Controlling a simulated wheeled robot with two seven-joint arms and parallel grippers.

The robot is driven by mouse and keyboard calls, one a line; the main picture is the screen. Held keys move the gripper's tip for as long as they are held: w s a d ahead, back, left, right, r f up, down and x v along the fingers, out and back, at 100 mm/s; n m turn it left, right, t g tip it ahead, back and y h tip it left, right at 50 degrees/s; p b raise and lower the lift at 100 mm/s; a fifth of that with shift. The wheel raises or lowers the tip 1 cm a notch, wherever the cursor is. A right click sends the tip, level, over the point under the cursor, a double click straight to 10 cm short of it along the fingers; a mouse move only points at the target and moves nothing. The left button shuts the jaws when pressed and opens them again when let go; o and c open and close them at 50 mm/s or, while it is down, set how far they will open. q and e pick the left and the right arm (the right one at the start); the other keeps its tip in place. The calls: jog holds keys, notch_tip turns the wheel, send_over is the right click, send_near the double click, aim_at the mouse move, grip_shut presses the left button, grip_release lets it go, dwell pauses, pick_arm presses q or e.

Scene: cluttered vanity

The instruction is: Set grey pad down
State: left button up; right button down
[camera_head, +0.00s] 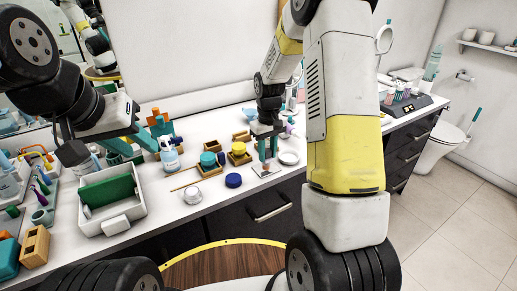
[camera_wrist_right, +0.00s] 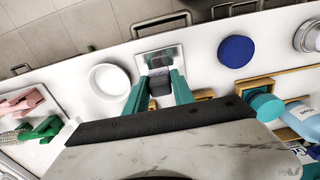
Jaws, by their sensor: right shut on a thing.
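My right gripper (camera_wrist_right: 160,88) is shut on the small dark grey pad (camera_wrist_right: 160,83), which sits between its teal fingertips in the wrist view. The pad is over a pale, shiny square plate (camera_wrist_right: 177,53) near the counter's front edge; I cannot tell whether they touch. In the head view my right gripper (camera_head: 267,155) points down at the same plate (camera_head: 267,171), and the fingers hide the pad. My left gripper (camera_head: 136,146) has its teal fingers apart above the counter, behind the white tray, near a spray bottle (camera_head: 169,153).
A white round dish (camera_wrist_right: 109,82) is just left of the plate in the wrist view. A blue round lid (camera_wrist_right: 237,51) is to its right. Wooden trays with jars (camera_head: 239,152) stand behind. A white tray (camera_head: 120,219) with a green block is at the left.

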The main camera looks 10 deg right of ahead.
jog(key=shift+s+a+f, duration=0.1)
jog(key=shift+f, duration=1.35)
jog(key=shift+f, duration=0.15)
jog(key=c, duration=1.1)
grip_release()
jog(key=shift+o, duration=0.2)
notch_tip(320, 180, up, 12)
jog(key=shift+r, duration=0.15)
notch_tip(320, 180, up, 6)
jog(key=t, duration=0.1)
send_over(267, 158)
jog(key=s, duration=0.3)
jog(key=s+a+r+m+t+y, duration=0.1)
jog(key=s+r, duration=0.3)
jog(key=s, duration=0.6)
jog(key=s+a+r+m+t+y, duration=0.1)
jog(key=s+r+t, duration=0.3)
jog(key=s, duration=0.6)
jog(key=shift+s+r+m, duration=0.2)
jog(key=shift+r+m, duration=0.2)
jog(key=shift+m, duration=0.3)
